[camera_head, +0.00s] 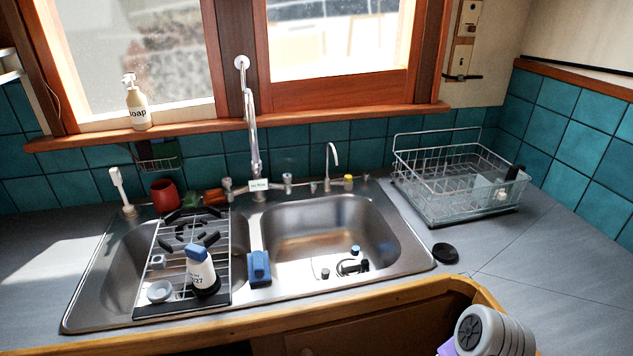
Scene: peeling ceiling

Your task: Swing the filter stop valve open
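A small yellow-topped valve (348,182) stands at the back rim of the sink, just right of a slim curved filter tap (331,165). It is too small to tell which way its handle points. Metal valve-like fittings (288,182) sit further left along the same rim. A small white tag (258,185) hangs at the base of the tall main faucet (252,130); its writing is hard to read. Nothing touches the yellow-topped valve.
A double sink (325,222) fills the middle; small dark parts (352,266) lie in its right basin. A rack (222,285) with a blue-capped bottle (203,272) covers much of the left basin. A wire dish rack (460,205) stands right. The right counter (545,260) is mostly clear.

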